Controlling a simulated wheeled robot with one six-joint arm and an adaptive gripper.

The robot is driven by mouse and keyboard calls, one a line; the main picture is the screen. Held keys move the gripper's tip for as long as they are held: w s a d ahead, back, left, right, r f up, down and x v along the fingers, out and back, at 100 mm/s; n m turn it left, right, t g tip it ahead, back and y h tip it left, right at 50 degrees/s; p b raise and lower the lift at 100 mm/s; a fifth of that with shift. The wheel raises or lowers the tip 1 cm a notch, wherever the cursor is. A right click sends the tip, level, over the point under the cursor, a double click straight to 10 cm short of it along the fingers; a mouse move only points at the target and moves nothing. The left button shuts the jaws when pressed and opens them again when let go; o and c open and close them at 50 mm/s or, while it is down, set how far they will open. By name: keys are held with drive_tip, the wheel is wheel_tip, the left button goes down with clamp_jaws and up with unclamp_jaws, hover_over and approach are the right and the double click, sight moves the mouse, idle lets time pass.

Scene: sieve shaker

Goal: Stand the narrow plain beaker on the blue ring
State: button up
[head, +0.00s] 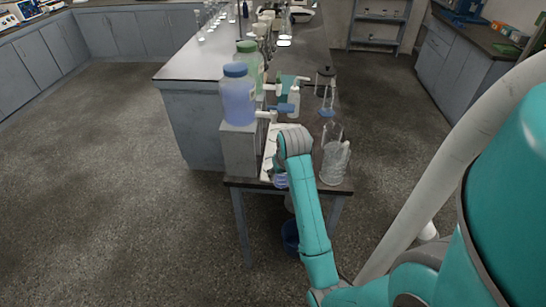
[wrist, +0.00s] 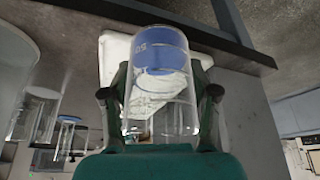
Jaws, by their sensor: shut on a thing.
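A clear glass beaker (wrist: 160,105) with a "50" mark is between the two fingers of my gripper (wrist: 160,96) in the wrist view. The fingers are shut on its sides. A blue patch (wrist: 160,50), which looks like the blue ring, shows through and behind the beaker's far end, over a white cloth. I cannot tell whether the beaker touches it. In the head view my arm's wrist hides most of the gripper, and a bit of bluish glass (head: 281,181) shows at the bench's near end.
Clear glassware, including a large jug-like vessel (head: 335,163), stands just right of my wrist. On the left are a grey block (head: 239,150) and a blue-filled bottle (head: 238,95) with a tap. The bench edge (head: 335,187) is close. Open floor lies to the left.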

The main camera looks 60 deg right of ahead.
drive_tip(key=w+d, duration=0.6)
drive_tip(key=shift+w+d, duration=0.3)
drive_tip(key=shift+w, duration=0.05)
drive_tip(key=shift+f, duration=0.3)
drive_tip(key=o, duration=1.3)
